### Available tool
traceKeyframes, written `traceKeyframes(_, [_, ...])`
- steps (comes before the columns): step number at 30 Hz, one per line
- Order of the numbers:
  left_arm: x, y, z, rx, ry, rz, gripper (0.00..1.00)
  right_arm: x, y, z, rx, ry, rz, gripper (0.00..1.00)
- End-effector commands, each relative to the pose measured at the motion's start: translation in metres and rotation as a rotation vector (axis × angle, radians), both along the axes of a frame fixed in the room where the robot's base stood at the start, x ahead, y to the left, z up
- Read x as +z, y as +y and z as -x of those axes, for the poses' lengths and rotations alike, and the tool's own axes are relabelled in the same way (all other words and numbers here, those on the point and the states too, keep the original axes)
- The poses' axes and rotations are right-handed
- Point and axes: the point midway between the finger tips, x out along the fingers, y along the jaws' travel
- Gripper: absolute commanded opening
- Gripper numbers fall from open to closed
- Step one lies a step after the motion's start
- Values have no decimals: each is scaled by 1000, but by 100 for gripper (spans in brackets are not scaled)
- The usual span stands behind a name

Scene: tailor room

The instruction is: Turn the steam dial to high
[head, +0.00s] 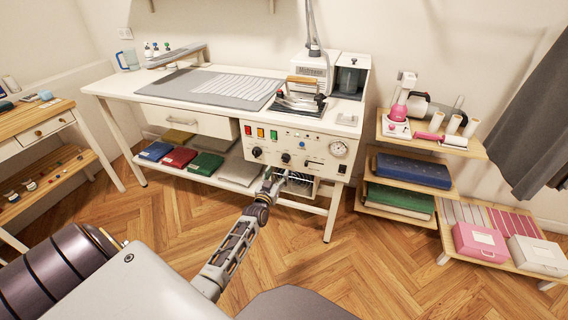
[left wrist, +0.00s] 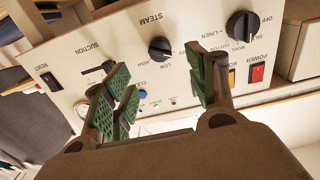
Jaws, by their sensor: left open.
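The steam dial (head: 286,158) is a small black knob on the cream control panel of the ironing station. In the left wrist view the steam dial (left wrist: 160,49) shows beside the word STEAM, with small lettering around it. Its exact pointer setting is too small to read. My left gripper (head: 270,178) is low in front of the panel. In the left wrist view my left gripper (left wrist: 160,68) is open and empty, green pads apart, with the dial seen beyond the gap between the fingertips. The fingers appear clear of the dial. My right gripper is out of view.
A larger fabric dial (left wrist: 242,25) and a red power switch (left wrist: 257,72) are on the same panel. A pressure gauge (head: 339,148) is at its right end. An iron (head: 302,92) rests on top. Folded cloths (head: 180,157) lie on the lower shelf.

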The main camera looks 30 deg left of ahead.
Motion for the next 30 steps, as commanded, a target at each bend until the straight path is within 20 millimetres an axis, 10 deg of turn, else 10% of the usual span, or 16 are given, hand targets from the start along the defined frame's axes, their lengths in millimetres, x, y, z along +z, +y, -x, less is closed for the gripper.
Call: traceKeyframes(30, [0, 18, -78, -1, -1, -1, 57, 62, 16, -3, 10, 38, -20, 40])
